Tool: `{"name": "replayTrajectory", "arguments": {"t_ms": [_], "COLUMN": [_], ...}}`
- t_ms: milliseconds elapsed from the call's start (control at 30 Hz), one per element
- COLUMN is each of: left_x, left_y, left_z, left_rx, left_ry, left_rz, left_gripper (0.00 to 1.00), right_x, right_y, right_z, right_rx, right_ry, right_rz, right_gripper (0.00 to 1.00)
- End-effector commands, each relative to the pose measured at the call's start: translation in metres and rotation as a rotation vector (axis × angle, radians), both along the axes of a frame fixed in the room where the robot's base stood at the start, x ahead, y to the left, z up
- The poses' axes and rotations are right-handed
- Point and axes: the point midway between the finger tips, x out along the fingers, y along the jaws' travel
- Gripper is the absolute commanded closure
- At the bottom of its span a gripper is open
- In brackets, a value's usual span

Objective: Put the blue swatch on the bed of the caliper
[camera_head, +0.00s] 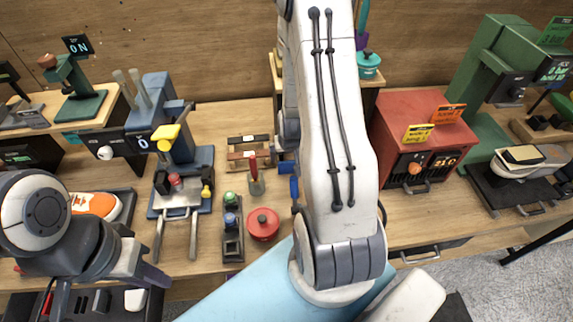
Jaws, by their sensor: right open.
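A blue-grey bench device with a small lit display (165,138), a yellow top part and two steel prongs stands left of centre; it may be the caliper, but I cannot tell for sure. I cannot clearly make out the blue swatch. My right arm fills the middle and hides the bench behind it.
A red pot (263,224) and a dark holder (232,232) with green and blue knobs stand mid-bench. A red heater box (420,135) and a green press (490,75) stand at right. Bare wood shows below the red box.

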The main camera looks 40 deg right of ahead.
Motion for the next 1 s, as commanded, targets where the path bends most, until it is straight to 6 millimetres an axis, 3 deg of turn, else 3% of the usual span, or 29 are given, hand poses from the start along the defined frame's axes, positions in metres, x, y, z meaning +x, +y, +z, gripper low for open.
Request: {"name": "replayTrajectory", "arguments": {"t_ms": [367,700,1000], "left_x": [0.000,0.000,0.000], "left_y": [0.000,0.000,0.000], "left_z": [0.008,0.024,0.024], "left_rx": [0.000,0.000,0.000], "left_ry": [0.000,0.000,0.000], "left_rz": [0.000,-0.001,-0.001], "left_gripper": [0.73,0.73,0.73], "right_x": [0.010,0.026,0.028], "right_y": [-0.006,-0.018,-0.020], "right_z": [-0.023,-0.057,-0.063], "right_rx": [0.001,0.001,0.000], "right_ry": [0.000,0.002,-0.001], "right_rz": [0.000,-0.001,-0.001], "right_gripper": [0.00,0.00,0.00]}}
